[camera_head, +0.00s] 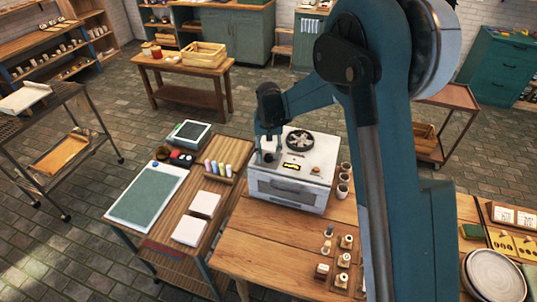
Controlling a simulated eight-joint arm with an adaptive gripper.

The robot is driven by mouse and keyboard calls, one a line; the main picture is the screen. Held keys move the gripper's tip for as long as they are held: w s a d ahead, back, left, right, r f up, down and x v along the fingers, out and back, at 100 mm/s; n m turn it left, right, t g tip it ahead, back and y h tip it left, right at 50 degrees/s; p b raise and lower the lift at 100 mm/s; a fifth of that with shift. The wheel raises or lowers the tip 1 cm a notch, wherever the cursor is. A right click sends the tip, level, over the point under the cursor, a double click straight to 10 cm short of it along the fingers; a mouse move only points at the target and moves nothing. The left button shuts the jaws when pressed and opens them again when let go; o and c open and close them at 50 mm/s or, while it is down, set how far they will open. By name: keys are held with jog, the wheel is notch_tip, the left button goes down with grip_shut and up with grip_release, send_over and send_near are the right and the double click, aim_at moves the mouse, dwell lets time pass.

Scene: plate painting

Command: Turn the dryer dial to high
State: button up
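The dryer (290,188) is a white box on the wooden table, with a round black fan grille (300,141) on top. A small yellow-and-black panel (293,167) sits on its top face. My gripper (268,157) points down over the left part of the dryer's top. A pale part shows at the gripper's end, and I cannot tell whether it belongs to the gripper or the dryer. I cannot make out the dial or its setting; it may be hidden by the gripper. The fingers are too small to tell open from shut.
Small stamp-like blocks (342,262) stand in front. On the left bench are colored bottles (218,169), white stacks (190,231) and a green mat (148,198). My arm covers the right middle.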

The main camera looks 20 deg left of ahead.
aim_at(269, 156)
jog(key=shift+c, duration=0.2)
jog(key=c, duration=0.8)
jog(key=shift+c, duration=0.2)
jog(key=shift+n+b, duration=0.5)
jog(key=shift+b, duration=0.1)
jog(key=o, duration=0.9)
jog(key=shift+r, duration=0.2)
notch_tip(269, 156, up, 12)
jog(key=shift+f, duration=0.15)
